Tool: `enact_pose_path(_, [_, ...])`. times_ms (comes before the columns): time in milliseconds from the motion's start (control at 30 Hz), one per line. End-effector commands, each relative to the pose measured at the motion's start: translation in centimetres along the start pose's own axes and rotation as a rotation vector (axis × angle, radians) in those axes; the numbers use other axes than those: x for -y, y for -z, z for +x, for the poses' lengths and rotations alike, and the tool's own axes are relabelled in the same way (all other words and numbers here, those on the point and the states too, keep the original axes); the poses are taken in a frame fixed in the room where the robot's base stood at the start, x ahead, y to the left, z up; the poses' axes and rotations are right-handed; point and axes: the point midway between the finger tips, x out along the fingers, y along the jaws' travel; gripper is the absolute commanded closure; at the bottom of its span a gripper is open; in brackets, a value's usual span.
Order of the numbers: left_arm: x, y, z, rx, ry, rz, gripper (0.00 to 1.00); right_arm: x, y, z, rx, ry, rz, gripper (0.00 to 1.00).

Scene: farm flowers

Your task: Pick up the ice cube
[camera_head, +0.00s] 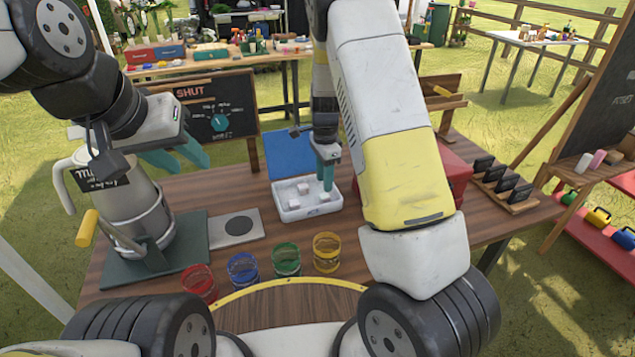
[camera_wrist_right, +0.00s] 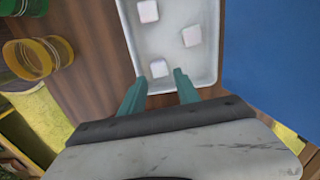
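Three pale ice cubes (camera_wrist_right: 148,11) (camera_wrist_right: 191,36) (camera_wrist_right: 158,68) lie apart in a white open box (camera_wrist_right: 213,60) in the right wrist view. In the head view, the box (camera_head: 311,211) has a raised blue lid (camera_head: 289,155) and stands mid-table. My right gripper (camera_wrist_right: 160,85) points down over the box with its teal fingers apart. The nearest cube shows between and just beyond the fingertips; I see no cube gripped. In the head view, this gripper (camera_head: 327,185) is at the box's right side. My left gripper (camera_head: 178,162) is open and empty beside the metal jug, away from the box.
A metal jug (camera_head: 135,210) with a yellow handle stands at the left. Red (camera_head: 198,283), blue (camera_head: 243,269), green (camera_head: 286,259) and yellow (camera_head: 327,252) glasses line the front. A chalkboard (camera_head: 215,105) stands behind; a red box (camera_head: 454,170) is at the right.

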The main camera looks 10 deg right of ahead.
Motion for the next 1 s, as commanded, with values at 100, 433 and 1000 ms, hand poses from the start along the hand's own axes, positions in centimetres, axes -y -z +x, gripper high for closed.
enact_pose_path(100, [0.0,0.0,0.0,0.000,0.000,0.000,0.64,-0.1,0.1,1.5,0.001,-0.003,0.000,0.62])
enact_pose_path(433, [0.0,0.0,0.0,0.000,0.000,0.000,0.64,-0.1,0.1,5.4,0.002,-0.002,-0.002,0.62])
enact_pose_path(1000, [0.0,0.0,0.0,0.000,0.000,0.000,0.64,-0.1,0.1,5.4,0.001,0.000,-0.003,1.00])
